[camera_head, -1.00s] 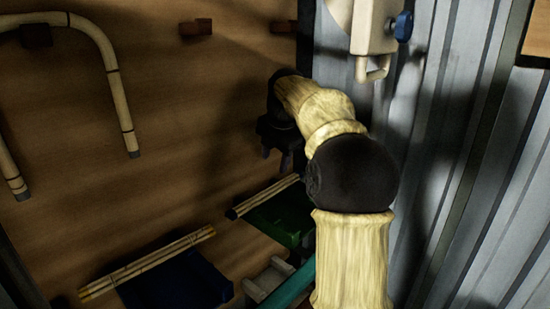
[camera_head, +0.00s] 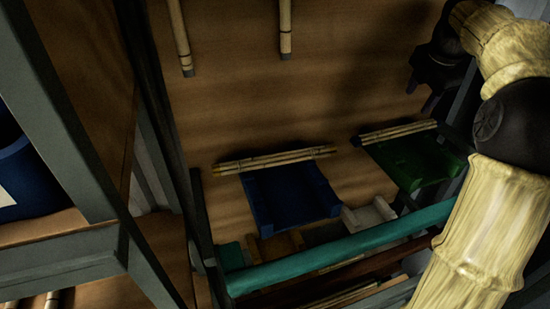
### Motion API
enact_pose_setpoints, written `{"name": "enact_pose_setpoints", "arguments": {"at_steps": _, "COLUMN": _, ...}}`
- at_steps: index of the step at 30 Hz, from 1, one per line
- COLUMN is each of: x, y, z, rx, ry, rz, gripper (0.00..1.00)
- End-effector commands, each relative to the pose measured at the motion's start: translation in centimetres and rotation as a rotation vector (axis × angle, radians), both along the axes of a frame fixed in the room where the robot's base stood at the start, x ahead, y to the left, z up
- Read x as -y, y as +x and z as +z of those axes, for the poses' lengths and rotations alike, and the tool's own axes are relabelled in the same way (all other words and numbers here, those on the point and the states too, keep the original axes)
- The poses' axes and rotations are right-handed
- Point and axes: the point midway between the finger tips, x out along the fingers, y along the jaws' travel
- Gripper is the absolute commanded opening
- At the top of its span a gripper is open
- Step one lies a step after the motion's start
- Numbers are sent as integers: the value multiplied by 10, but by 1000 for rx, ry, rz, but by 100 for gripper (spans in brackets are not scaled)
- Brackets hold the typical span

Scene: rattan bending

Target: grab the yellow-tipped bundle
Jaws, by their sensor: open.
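A bundle of thin pale rattan sticks (camera_head: 275,160) lies across the back edge of a blue rest (camera_head: 290,200); its left end looks yellowish. A second bundle (camera_head: 398,132) lies across a green rest (camera_head: 418,165) to its right, with a dark left end. My gripper (camera_head: 424,94) is at the upper right, black, open and empty. It is up and to the right of the yellow-tipped bundle, clearly apart from it, and nearer in the picture to the second bundle.
A teal bar (camera_head: 335,248) runs in front of the rests. A white block (camera_head: 368,216) sits between them. A grey metal frame (camera_head: 55,110) stands at left, with a blue bin (camera_head: 25,182) on its shelf. Hanging rattan ends (camera_head: 181,40) show at the top.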

Motion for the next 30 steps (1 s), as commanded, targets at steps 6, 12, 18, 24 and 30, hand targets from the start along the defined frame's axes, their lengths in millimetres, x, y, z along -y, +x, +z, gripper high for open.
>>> {"name": "enact_pose_setpoints", "arguments": {"at_steps": 6, "x": 0, "y": 0, "z": 0, "rx": 0, "ry": 0, "rz": 0, "gripper": 49}}
{"name": "enact_pose_setpoints", "arguments": {"at_steps": 12, "x": 0, "y": 0, "z": 0, "rx": 0, "ry": 0, "rz": 0, "gripper": 49}}
{"name": "enact_pose_setpoints", "arguments": {"at_steps": 18, "x": -2, "y": -1, "z": -2, "rx": -5, "ry": 17, "rz": -23, "gripper": 55}}
{"name": "enact_pose_setpoints", "arguments": {"at_steps": 24, "x": -19, "y": -13, "z": -18, "rx": -59, "ry": 170, "rz": -245, "gripper": 55}}
{"name": "enact_pose_setpoints", "arguments": {"at_steps": 30, "x": -48, "y": -33, "z": -38, "rx": -180, "ry": 407, "rz": -634, "gripper": 55}}
